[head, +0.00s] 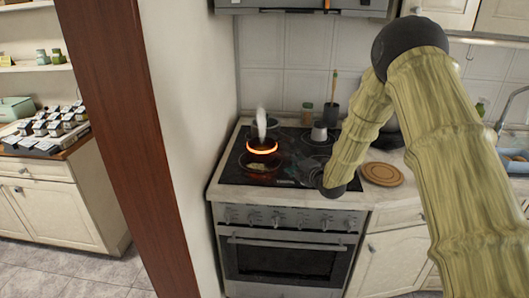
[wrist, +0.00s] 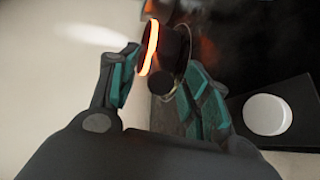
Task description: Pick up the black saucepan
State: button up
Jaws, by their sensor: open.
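A dark round vessel with a glowing orange band, which looks like the black saucepan (head: 262,156), sits at the left of the stove's cooktop. Pale steam rises above it. In the wrist view, a dark round form with the same orange band (wrist: 149,48) shows beyond and between my fingertips. I cannot make out its handle clearly. My gripper (wrist: 162,62) is open and empty, with teal-padded fingers spread apart.
The cooktop (head: 232,182) stands against a tiled wall, with a wall at its left. A greyish pot lies behind the vessel. A small metal pot (head: 319,131) and a utensil holder (head: 329,113) stand at the back. A round wooden board (head: 382,174) lies on the right counter.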

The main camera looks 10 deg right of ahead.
jog(key=shift+w+a, duration=0.25)
jog(key=shift+w, duration=0.3)
jog(key=shift+f, duration=0.1)
grip_shut()
notch_tip(320, 180, up, 2)
jog(key=shift+w+b, duration=0.1)
jog(key=shift+b, duration=0.25)
jog(key=shift+r+b, duration=0.35)
jog(key=shift+r, duration=0.55)
jog(key=s+a+r+b, duration=0.1)
jog(key=s+a+b, duration=0.1)
jog(key=s, duration=1.4)
jog(key=shift+a+r+b, duration=0.2)
jog(key=shift+b, duration=0.5)
